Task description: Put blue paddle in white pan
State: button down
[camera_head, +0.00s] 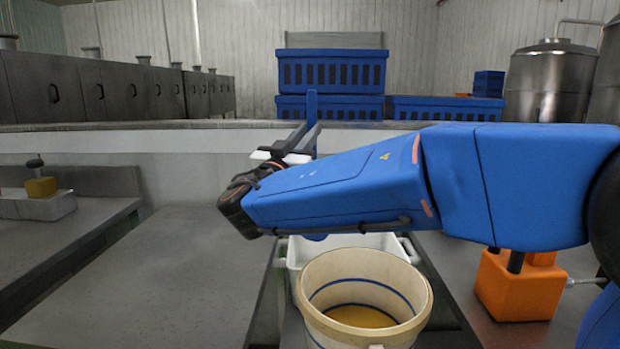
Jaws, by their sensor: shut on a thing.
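The blue paddle (312,104) stands roughly upright, its top showing above my arm against the blue crates. My gripper (301,140) is shut on it, and the contact itself is partly hidden by the wrist. A small blue piece (316,237) below my arm looks like the paddle's lower end. It shows in front of a white pan (297,251), a rectangular container behind the cream bucket. My arm and the bucket hide much of this pan. I cannot tell whether the paddle's lower end is inside it or above it.
The cream bucket (422,300) with yellow contents stands in front. An orange block (520,290) is at the right. A small white tray (35,207) with a yellow item sits at the left. The grey table (150,270) at left centre is clear. Blue crates (330,70) stand behind.

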notch_tip(320, 180, down, 10)
jog(key=shift+r, duration=0.25)
dwell(0.3)
jog(key=shift+f, duration=0.6)
jog(key=c, duration=1.6)
grip_release()
jog(key=shift+r, duration=0.1)
jog(key=v, duration=0.7)
jog(key=shift+s+a+r, duration=0.1)
jog(key=shift+s+r, duration=0.15)
jog(key=shift+r, duration=0.1)
